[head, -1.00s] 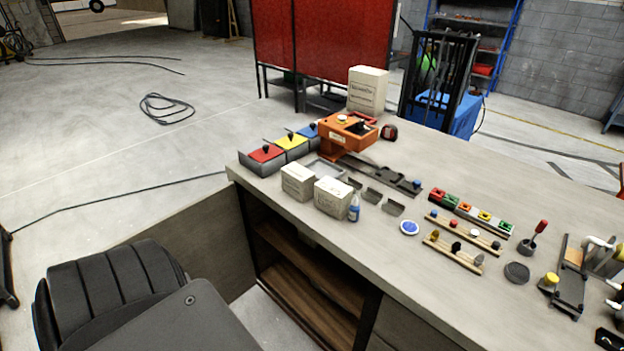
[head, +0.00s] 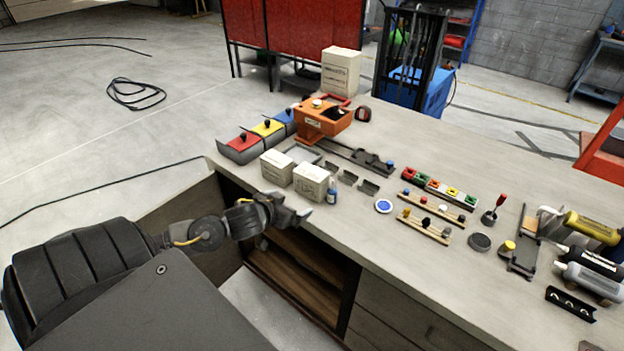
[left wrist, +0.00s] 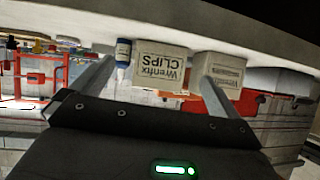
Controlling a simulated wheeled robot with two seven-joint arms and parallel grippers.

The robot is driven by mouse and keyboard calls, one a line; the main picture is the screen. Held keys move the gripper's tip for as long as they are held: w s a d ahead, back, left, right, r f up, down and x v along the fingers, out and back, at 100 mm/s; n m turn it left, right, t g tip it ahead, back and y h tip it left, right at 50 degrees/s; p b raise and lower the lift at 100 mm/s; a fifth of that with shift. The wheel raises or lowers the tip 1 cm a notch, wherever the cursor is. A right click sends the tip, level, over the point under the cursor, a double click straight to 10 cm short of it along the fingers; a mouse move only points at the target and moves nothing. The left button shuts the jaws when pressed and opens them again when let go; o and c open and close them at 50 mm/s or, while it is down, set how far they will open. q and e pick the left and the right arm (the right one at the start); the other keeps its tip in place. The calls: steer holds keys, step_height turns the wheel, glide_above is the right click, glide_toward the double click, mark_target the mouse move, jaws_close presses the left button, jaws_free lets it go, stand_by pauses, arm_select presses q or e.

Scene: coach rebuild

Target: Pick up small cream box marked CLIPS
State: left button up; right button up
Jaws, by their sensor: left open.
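The small cream CLIPS box (head: 311,181) stands upright near the front edge of the bench, beside a small blue bottle (head: 332,195). Its lettering shows in the left wrist view (left wrist: 160,68). A similar cream box (head: 277,168) stands just left of it; its small lettering is too blurred to read. My left gripper (head: 292,211) is open and empty, in front of the CLIPS box near the bench edge. In the left wrist view the box appears between the spread fingers, beyond their tips. My right gripper is not in view.
Lidded red, yellow and blue bins (head: 240,147) stand behind the boxes. An orange device (head: 322,120) and a larger cream box (head: 341,72) are farther back. Small dark trays (head: 348,177) and a blue-white disc (head: 383,206) lie to the right. The bench front (head: 345,225) is bare.

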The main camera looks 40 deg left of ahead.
arm_select(q)
steer(key=t, duration=0.2)
glide_toward(310, 172)
steer(key=shift+h, duration=0.3)
steer(key=x, duration=0.2)
steer(key=p+x, duration=0.1)
steer(key=x, duration=0.2)
steer(key=shift+w+r, duration=0.15)
steer(key=shift+r, duration=0.05)
steer(key=shift+w+f, duration=0.15)
steer(key=shift+w+a+p, duration=0.1)
steer(key=shift+w+p, duration=0.3)
steer(key=shift+p, duration=0.05)
steer(key=p+x, duration=0.1)
steer(key=x, duration=0.2)
steer(key=shift+w+a+f, duration=0.1)
steer(key=shift+w+f, duration=0.1)
steer(key=shift+f, duration=0.1)
steer(key=shift+w+f, duration=0.25)
steer(key=shift+w, duration=0.1)
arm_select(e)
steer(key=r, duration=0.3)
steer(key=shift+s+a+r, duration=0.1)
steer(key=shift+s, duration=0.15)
arm_select(q)
steer(key=shift+s, duration=0.1)
